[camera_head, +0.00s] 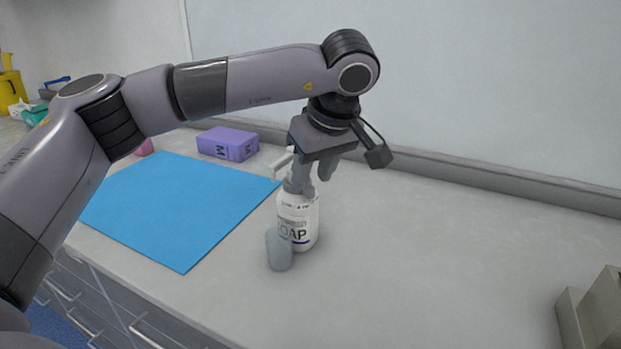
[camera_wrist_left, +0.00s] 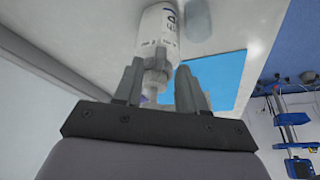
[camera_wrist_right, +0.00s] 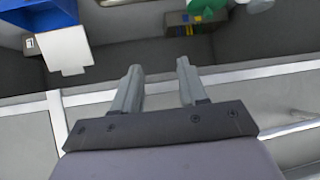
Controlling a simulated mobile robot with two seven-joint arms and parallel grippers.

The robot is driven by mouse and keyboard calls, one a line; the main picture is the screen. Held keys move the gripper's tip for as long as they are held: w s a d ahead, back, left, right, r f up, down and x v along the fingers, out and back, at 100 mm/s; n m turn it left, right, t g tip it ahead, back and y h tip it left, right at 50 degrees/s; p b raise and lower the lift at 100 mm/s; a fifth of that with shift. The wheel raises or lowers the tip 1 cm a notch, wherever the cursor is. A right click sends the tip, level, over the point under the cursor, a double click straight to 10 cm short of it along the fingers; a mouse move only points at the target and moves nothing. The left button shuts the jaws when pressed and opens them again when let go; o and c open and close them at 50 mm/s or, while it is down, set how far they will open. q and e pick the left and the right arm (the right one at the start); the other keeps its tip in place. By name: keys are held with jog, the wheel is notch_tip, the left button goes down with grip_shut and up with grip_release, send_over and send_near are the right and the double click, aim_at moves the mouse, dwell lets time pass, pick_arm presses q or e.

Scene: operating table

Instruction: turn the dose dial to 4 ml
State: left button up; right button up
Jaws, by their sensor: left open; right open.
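A white pump bottle marked SOAP (camera_head: 297,222) stands upright on the counter, its white nozzle (camera_head: 282,163) pointing left. My left gripper (camera_head: 308,185) reaches down over the bottle's top from above. Small dark marks show near the neck, too small to read, and no dial setting is legible. My right gripper (camera_wrist_right: 159,66) is open and empty in the right wrist view, away from the bottle.
A smooth grey-blue object (camera_head: 279,250) stands close in front of the bottle. A blue mat (camera_head: 180,205) lies left, with a purple box (camera_head: 228,144) behind it. Grey holders (camera_head: 597,310) stand at the right edge. The counter right of the bottle is clear.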

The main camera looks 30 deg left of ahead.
aim_at(308, 190)
pick_arm(q)
jog(key=shift+x, duration=1.25)
grip_shut()
jog(key=shift+s+a+m+t+h, duration=0.2)
jog(key=shift+s+m+t, duration=0.1)
jog(key=shift+m, duration=0.5)
jog(key=shift+s+a+m+t+h, duration=0.2)
jog(key=shift+s+m+t, duration=0.1)
jog(key=shift+m, duration=0.5)
grip_release()
